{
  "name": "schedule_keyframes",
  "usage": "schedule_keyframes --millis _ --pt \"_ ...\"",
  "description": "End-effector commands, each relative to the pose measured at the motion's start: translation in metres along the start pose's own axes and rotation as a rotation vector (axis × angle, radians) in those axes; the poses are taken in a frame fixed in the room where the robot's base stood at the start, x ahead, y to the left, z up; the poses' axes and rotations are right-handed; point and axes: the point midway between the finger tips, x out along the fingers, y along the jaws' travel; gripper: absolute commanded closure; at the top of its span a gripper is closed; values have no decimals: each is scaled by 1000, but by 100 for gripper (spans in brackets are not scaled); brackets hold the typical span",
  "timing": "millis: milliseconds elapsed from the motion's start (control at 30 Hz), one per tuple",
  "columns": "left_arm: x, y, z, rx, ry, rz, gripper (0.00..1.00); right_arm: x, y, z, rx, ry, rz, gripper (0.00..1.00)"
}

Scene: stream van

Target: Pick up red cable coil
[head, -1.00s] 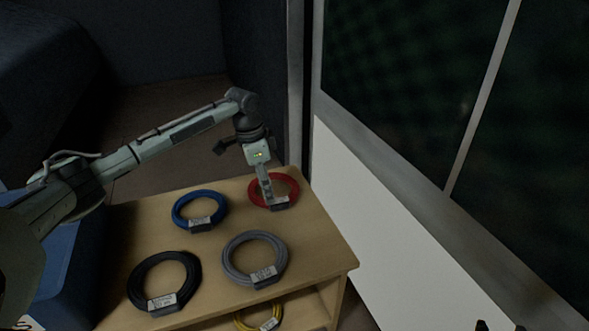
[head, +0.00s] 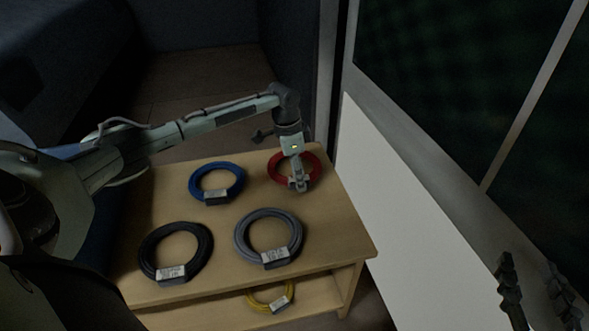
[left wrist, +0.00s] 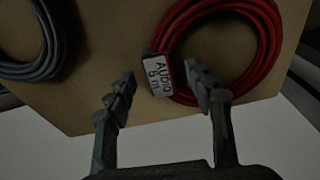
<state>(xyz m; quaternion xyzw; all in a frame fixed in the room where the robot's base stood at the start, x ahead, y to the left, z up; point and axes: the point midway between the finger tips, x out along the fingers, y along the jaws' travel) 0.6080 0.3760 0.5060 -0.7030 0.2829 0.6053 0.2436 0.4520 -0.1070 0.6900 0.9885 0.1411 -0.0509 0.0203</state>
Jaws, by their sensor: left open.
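The red cable coil (head: 314,170) lies flat at the far right corner of the wooden table. It also shows in the left wrist view (left wrist: 272,40), with its white label tag (left wrist: 158,75) reading "AUDIO 5 m". My left gripper (head: 298,187) is at the coil's near side and hides the tag in the head view. In the left wrist view my left gripper (left wrist: 160,80) is open, its fingertips to either side of the tag. I cannot tell whether they touch it. My right gripper (head: 527,264) is open and empty at the lower right, away from the table.
A blue coil (head: 192,181), a grey coil (head: 240,240) and a black coil (head: 145,250) lie on the table (head: 225,230). A yellow coil (head: 264,303) is on the lower shelf. A white wall panel (head: 385,200) stands close to the table's right side.

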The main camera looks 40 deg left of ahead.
Motion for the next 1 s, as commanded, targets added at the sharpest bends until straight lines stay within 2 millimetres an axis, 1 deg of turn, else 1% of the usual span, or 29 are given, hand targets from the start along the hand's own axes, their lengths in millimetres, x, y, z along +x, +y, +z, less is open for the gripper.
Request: schedule_keyframes --millis 200,633,1000 --pt "0 0 0 0 0 0 46 0 0 -1 1 4 -1 60" --pt "0 0 0 0 0 0 100 0 0 -1 1 3 -1 60" --pt "-2 -1 -1 0 2 -2 100 0 0 -1 0 3 -1 60"
